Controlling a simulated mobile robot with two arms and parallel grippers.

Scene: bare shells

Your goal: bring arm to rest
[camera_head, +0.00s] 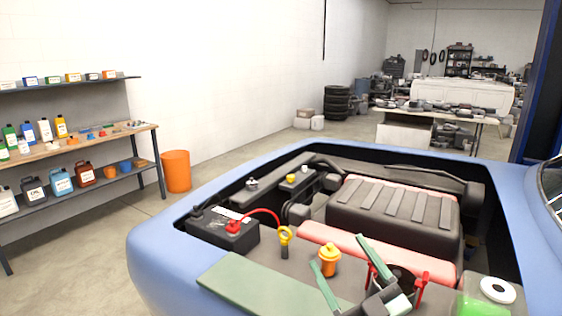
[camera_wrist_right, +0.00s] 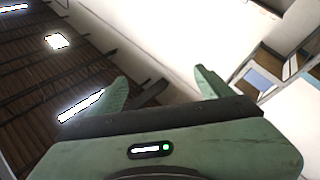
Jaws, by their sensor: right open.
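My right gripper (camera_head: 337,251) is at the lower right of the head view, over the front part of the open engine bay. Its two green fingers are spread apart with nothing between them. In the right wrist view the gripper (camera_wrist_right: 161,76) is also open and empty, and its fingers point toward a pale wall and a dark ceiling with lights. The blue car (camera_head: 150,255) has its engine bay open below the gripper. My left gripper is not in view.
A black battery (camera_head: 222,236) with a red cable, a yellow dipstick handle (camera_head: 285,236) and an orange cap (camera_head: 328,258) sit near the gripper. A flat green panel (camera_head: 262,285) lies on the front edge. Shelves with bottles (camera_head: 75,152) and an orange bin (camera_head: 176,171) stand left.

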